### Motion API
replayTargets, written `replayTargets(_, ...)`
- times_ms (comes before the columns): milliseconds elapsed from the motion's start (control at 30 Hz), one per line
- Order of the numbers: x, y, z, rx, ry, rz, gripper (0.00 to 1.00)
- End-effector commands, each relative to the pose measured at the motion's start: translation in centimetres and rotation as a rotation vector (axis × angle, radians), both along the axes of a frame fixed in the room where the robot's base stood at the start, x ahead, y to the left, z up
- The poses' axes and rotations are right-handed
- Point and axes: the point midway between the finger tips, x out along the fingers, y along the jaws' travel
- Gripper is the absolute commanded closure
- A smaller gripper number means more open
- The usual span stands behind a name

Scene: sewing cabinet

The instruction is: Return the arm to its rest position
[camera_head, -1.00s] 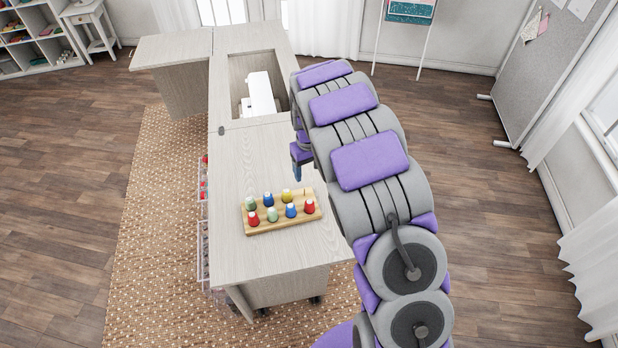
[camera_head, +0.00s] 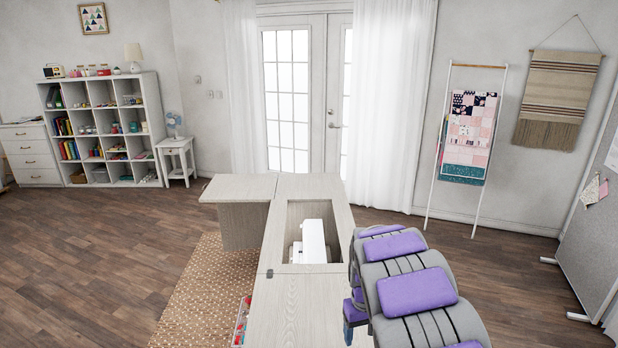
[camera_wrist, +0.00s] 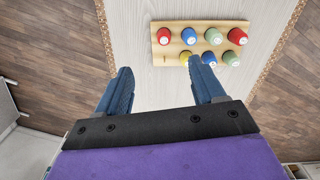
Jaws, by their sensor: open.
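My gripper (camera_wrist: 160,83) shows in the wrist view with its two blue fingers wide apart and nothing between them. It is above the light wood top of the sewing cabinet (camera_wrist: 160,78). In the head view my purple and grey arm reaches over the right side of the cabinet (camera_head: 292,302), and a blue finger tip shows at its lower left. A wooden thread rack (camera_wrist: 157,52) with several colored spools lies on the cabinet beyond the fingers. The right finger overlaps the rack's near edge in the picture, and I cannot tell the height between them.
A white sewing machine (camera_head: 313,240) sits in the cabinet's recess. A side leaf (camera_head: 238,188) extends left. A woven rug (camera_head: 195,290) lies beside the cabinet. A blanket ladder (camera_head: 433,170) and a grey board (camera_head: 590,245) stand at the right. Wood floor is clear at the left.

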Motion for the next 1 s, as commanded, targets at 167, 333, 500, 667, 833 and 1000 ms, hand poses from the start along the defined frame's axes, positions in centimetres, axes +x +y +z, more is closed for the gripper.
replayTargets(167,-5.1,-0.8,4.5,-0.017,0.013,-0.061,0.31)
replayTargets(333,-10.3,-1.1,7.8,-0.021,0.031,-0.114,0.31)
replayTargets(500,-16.0,-1.0,10.3,-0.019,0.051,-0.156,0.31)
replayTargets(667,-21.4,-0.7,11.9,-0.012,0.070,-0.185,0.31)
replayTargets(833,-27.4,-0.1,12.9,-0.004,0.092,-0.205,0.31)
replayTargets(1000,-33.2,0.4,13.1,0.000,0.118,-0.210,0.31)
